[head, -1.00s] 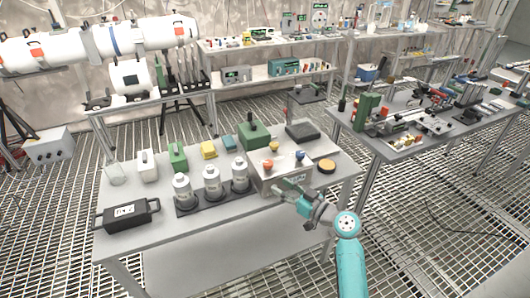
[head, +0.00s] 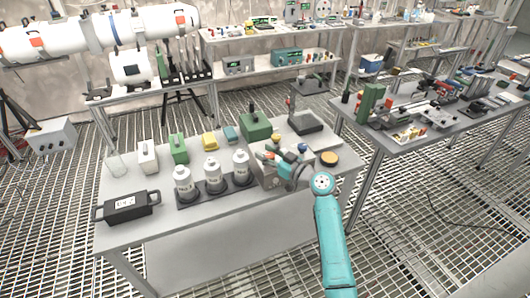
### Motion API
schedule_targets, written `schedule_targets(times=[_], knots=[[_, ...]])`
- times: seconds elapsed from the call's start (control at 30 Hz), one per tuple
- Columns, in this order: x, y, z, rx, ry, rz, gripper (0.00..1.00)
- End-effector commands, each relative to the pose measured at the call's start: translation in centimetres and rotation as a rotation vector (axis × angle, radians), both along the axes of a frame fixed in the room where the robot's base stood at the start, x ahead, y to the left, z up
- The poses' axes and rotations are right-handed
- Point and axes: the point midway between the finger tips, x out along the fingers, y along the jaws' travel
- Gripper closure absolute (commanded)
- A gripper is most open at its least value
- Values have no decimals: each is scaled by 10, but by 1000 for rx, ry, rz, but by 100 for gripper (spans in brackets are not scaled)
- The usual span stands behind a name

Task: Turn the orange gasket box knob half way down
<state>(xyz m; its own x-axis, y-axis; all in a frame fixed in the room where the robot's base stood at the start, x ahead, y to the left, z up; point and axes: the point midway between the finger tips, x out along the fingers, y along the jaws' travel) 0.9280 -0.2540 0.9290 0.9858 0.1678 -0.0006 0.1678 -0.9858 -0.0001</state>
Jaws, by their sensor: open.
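The grey metal gasket box (head: 262,178) stands near the right end of the front table. A yellow knob (head: 276,140) and a blue knob (head: 302,147) show on its top. My gripper (head: 268,158) is open at the top front of the box, where it covers the orange knob. I cannot tell whether the fingers are around the knob or touching it. My gripper and wrist also hide much of the box's front.
White bottles (head: 213,175) stand in a dark tray left of the box. A round yellow-topped item (head: 329,158) lies to its right, and a green box (head: 256,127) is behind. A black case (head: 127,207) sits at the table's front left.

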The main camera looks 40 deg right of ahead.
Motion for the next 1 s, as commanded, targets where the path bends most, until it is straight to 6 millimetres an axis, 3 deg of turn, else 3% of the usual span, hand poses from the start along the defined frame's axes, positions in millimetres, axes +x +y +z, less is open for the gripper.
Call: schedule_targets(times=[0.37,0.57,1.0], knots=[[6,1,0,0,-1,-1,57],[6,1,0,0,-1,-1,100],[5,1,-1,1,0,-20,100]])
